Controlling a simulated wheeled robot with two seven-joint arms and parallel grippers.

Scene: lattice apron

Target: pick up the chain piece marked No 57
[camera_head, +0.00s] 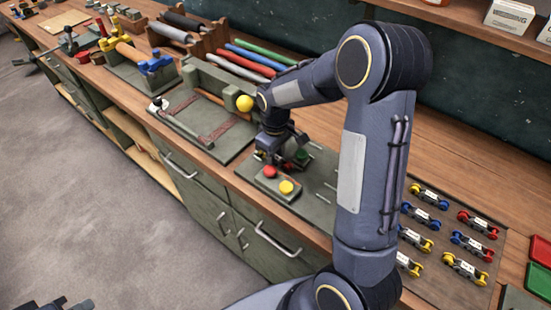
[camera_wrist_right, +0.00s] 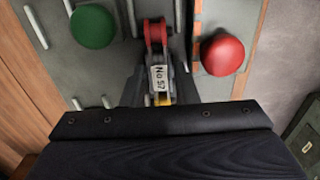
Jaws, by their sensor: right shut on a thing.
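The chain piece marked No 57 (camera_wrist_right: 157,76) shows in the right wrist view, with a red roller at one end, a yellow part at the other and a white label. My right gripper (camera_wrist_right: 158,88) is shut on it, one finger on each side. In the head view my right gripper (camera_head: 272,158) is low over the grey-green plate with coloured buttons, and the piece is mostly hidden there. I cannot tell whether the piece touches the plate. Only a dark bit of my left gripper (camera_head: 62,304) shows at the bottom left edge; its jaws are not clear.
Red (camera_head: 269,172), yellow (camera_head: 286,187) and green (camera_head: 302,154) buttons stand close around my right gripper. Several other chain pieces lie on a board (camera_head: 428,285) at the right. A press-like fixture (camera_head: 200,135) and coloured rolls (camera_head: 250,65) stand to the left and behind.

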